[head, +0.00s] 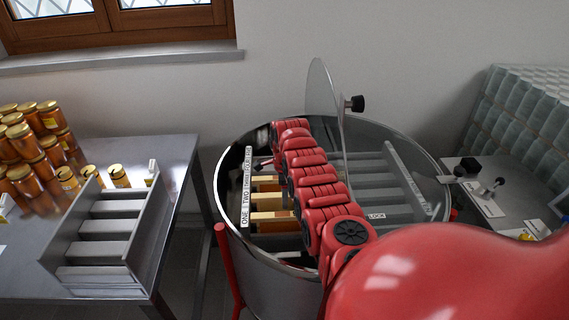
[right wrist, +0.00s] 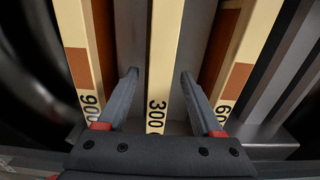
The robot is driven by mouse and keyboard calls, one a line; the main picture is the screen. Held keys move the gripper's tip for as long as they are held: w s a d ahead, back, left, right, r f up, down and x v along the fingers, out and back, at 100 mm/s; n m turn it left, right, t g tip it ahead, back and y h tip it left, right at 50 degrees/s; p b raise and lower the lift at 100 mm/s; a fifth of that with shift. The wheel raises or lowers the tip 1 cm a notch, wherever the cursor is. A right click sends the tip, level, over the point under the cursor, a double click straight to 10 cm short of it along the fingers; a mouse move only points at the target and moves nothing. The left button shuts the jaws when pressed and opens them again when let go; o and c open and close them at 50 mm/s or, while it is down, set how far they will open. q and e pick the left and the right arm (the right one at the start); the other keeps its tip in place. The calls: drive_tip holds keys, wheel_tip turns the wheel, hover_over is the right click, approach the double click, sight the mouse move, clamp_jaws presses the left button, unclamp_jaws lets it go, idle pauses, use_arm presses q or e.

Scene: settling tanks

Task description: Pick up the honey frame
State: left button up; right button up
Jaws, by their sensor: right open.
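Several honey frames with pale wooden top bars (head: 272,216) hang in the left part of the steel drum (head: 437,163). In the right wrist view, a pale bar marked 300 (right wrist: 163,50) runs between the fingers of my right gripper (right wrist: 158,74). The gripper is open, one finger on each side of this bar, with a visible gap on both sides. A bar marked 900 (right wrist: 76,40) lies to the left and one marked 600 (right wrist: 246,45) to the right, both with brown patches. In the head view my red right arm hides part of the drum. My left gripper is not in view.
A grey slotted rack (head: 105,228) stands on the steel table at left, beside stacked honey jars (head: 30,160). A clear lid (head: 323,90) stands raised over the drum. Empty grey slots (head: 375,182) fill the drum's right part. A side table (head: 480,205) stands at right.

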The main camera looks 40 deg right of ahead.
drive_tip(key=shift+f, duration=0.4)
clamp_jaws()
idle(1.2)
